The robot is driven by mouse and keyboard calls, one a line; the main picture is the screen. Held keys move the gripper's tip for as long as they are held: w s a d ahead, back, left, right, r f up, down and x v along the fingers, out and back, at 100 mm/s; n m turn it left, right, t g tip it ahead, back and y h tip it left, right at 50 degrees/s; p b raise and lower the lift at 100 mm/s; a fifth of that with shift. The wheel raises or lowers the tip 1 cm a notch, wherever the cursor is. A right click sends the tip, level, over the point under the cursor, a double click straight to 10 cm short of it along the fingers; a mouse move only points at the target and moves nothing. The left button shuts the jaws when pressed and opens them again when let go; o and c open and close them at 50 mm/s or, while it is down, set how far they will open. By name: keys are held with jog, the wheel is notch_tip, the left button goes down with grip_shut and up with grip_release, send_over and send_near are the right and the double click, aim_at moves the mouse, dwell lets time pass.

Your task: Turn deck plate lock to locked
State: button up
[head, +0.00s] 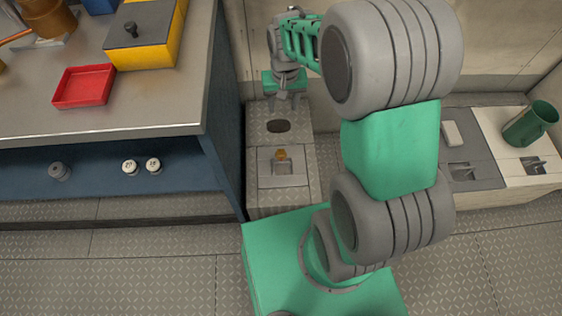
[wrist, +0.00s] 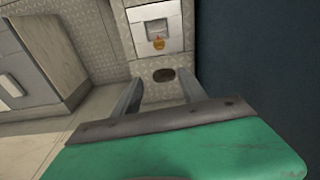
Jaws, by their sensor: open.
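A small brass-coloured knob (head: 282,155), which looks like the deck plate lock, sits at the edge of a square grey plate (head: 264,173) on a low diamond-plate box. The wrist view shows the knob (wrist: 158,43) and the plate (wrist: 136,16) beyond my fingers. I cannot tell which position the lock is in. My gripper (head: 283,102) is open and empty, above the far end of the box. In the wrist view my gripper (wrist: 160,79) has its fingers on either side of a dark oval (wrist: 163,75), apart from the knob.
A workbench (head: 140,119) with a red tray (head: 84,86) and a yellow box (head: 150,48) stands close on the left. Low lockers to the right bear a green mug (head: 530,123) and a white block (head: 452,133). Diamond-plate floor (head: 150,270) is open at the front left.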

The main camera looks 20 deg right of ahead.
jog(key=g+b, duration=0.1)
jog(key=b, duration=0.6)
send_over(281, 150)
jog(key=shift+m, duration=0.4)
notch_tip(281, 150, down, 23)
jog(key=shift+w, duration=0.1)
notch_tip(281, 150, down, 7)
jog(key=shift+f+b, duration=0.2)
jog(key=shift+b, duration=1)
jog(key=shift+c, duration=0.4)
grip_shut()
